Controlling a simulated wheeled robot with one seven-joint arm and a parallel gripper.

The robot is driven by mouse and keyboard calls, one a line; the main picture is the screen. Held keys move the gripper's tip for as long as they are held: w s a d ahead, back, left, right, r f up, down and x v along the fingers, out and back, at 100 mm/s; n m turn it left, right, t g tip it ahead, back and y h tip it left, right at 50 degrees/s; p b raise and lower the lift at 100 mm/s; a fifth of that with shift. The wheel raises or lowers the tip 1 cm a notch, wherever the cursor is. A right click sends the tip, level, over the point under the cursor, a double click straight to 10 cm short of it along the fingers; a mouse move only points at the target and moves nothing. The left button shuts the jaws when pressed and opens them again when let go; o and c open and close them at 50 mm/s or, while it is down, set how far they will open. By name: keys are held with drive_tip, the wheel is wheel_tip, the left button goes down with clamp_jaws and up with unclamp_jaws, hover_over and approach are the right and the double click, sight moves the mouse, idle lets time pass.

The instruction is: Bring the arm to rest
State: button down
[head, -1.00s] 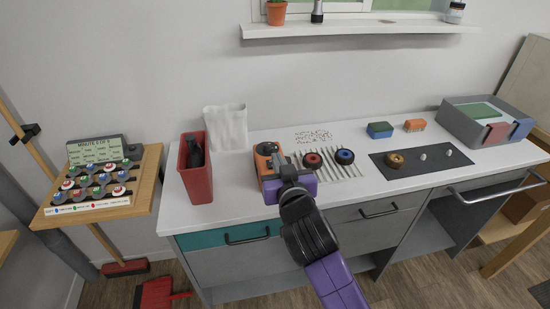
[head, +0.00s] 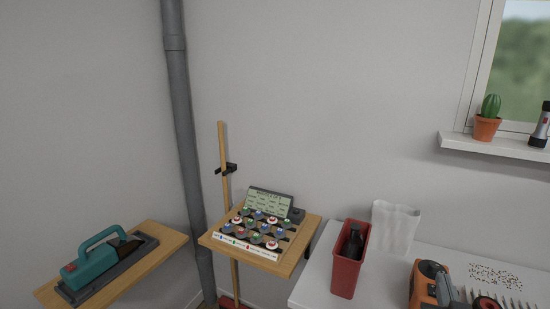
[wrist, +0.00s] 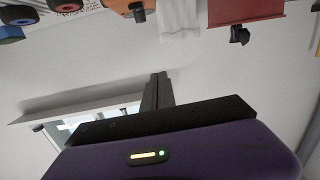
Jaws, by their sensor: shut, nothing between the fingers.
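My arm is not visible in the head view.
An orange and black device (head: 426,284), red bin (head: 348,272) with a dark bottle (head: 353,243) and white bag (head: 396,229) stand on the white worktop (head: 312,287). Left are a wooden stand with discs (head: 299,262) and a shelf with a teal tool (head: 88,262).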

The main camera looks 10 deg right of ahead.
drive_tip(key=s+a+f+n+t+y, duration=0.35)
drive_tip(key=s+a+n+y, duration=0.2)
drive_tip(key=s+a, duration=0.65)
drive_tip(key=s+a+f+g+y, duration=0.1)
drive_tip(key=s+a+f, duration=0.2)
drive_tip(key=s, duration=0.7)
drive_tip(key=s+a+f+g+y, duration=0.2)
drive_tip(key=s+a+f, duration=0.1)
drive_tip(key=s, duration=0.8)
drive_tip(key=shift+s+a+g, duration=0.1)
drive_tip(key=shift+g, duration=0.15)
